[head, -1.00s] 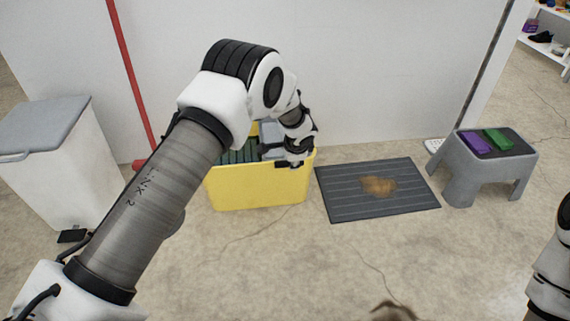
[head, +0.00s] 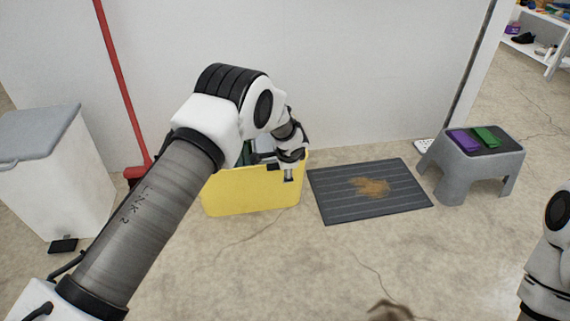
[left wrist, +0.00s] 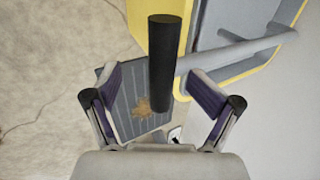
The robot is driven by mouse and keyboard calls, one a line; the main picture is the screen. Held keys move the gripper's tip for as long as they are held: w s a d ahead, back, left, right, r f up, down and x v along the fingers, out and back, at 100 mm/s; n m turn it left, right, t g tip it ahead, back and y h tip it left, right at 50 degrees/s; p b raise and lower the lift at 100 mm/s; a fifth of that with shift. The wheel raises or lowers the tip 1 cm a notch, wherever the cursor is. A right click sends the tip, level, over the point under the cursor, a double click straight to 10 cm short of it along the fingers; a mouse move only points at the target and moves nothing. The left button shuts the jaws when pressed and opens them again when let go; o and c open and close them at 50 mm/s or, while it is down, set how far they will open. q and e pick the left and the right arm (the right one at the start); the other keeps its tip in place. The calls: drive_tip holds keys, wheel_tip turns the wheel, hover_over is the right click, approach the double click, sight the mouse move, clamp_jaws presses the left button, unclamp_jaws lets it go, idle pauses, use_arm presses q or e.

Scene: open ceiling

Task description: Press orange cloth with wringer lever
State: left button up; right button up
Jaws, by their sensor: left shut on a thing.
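The yellow wringer bucket (head: 250,192) stands against the wall, its inside mostly hidden by my left arm. My left gripper (head: 288,175) is at the bucket's right rim. In the left wrist view, the black grip of the wringer lever (left wrist: 164,60) runs between the fingers of my left gripper (left wrist: 160,103), with a grey rod (left wrist: 235,52) leading toward the bucket. The gripper is shut on the lever. I cannot make out the orange cloth; the wringer's inside is hidden. My right arm shows at the right edge, its gripper out of view.
A dark ribbed mat (head: 335,208) with an orange-brown patch (head: 371,187) lies right of the bucket. A grey stool (head: 470,178) holds purple and green cloths. A red broom (head: 118,80) and white bin (head: 50,175) stand at left. The front floor is mostly clear.

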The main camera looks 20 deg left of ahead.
use_arm(q)
drive_tip(key=shift+s+f, duration=0.3)
drive_tip(key=shift+f, duration=0.05)
drive_tip(key=v, duration=1.2)
drive_tip(key=shift+w+r, duration=0.3)
drive_tip(key=shift+c, duration=0.2)
